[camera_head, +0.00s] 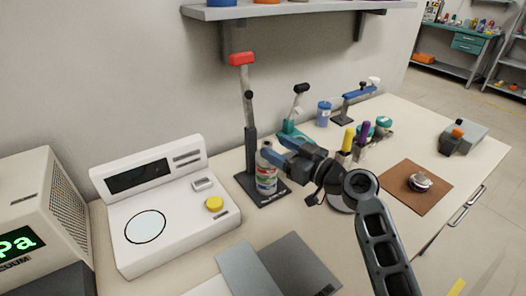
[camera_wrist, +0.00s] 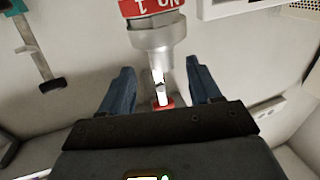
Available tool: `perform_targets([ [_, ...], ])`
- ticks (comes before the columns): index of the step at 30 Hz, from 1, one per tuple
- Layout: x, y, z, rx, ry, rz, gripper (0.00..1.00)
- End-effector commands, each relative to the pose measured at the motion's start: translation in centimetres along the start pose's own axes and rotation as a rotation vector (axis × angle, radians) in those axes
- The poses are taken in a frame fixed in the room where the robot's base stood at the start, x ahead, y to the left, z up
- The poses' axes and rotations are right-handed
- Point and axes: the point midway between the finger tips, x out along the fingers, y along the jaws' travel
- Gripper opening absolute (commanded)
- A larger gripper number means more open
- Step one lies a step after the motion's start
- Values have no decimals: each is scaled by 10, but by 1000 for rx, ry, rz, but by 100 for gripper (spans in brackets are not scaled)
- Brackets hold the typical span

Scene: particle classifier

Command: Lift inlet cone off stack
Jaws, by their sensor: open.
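The stack (camera_head: 266,182) stands upright on a dark stand base, a silver cylinder with red and green labels. In the wrist view, which looks upside down, its silver top section, apparently the inlet cone (camera_wrist: 160,38), lies ahead of the fingertips below a red label band (camera_wrist: 145,7). My gripper (camera_head: 277,150) is at the top of the stack, its blue fingers open. In the wrist view my gripper (camera_wrist: 162,78) has one finger on each side of the cone's line, with no contact visible. The fingers partly hide the stack top in the head view.
A stand post with a red top (camera_head: 241,59) rises close behind the stack. A white instrument with a yellow button (camera_head: 214,203) is at left. Other stands and bottles, including a blue one (camera_head: 323,113), stand behind. A brown mat (camera_head: 400,193) lies at right.

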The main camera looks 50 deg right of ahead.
Motion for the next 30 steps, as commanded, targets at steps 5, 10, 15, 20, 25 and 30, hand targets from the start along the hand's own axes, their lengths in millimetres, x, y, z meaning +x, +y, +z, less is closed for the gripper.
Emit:
perform_targets([
  [5, 18, -2, 1, 0, -1, -1, 63],
  [10, 43, -4, 6, 1, 0, -1, 63],
  [15, 58, -4, 8, 0, 0, 0, 63],
  [20, 59, -4, 9, 0, -1, 1, 63],
  [25, 59, -4, 9, 0, -1, 0, 55],
  [30, 59, -4, 9, 0, -1, 0, 39],
])
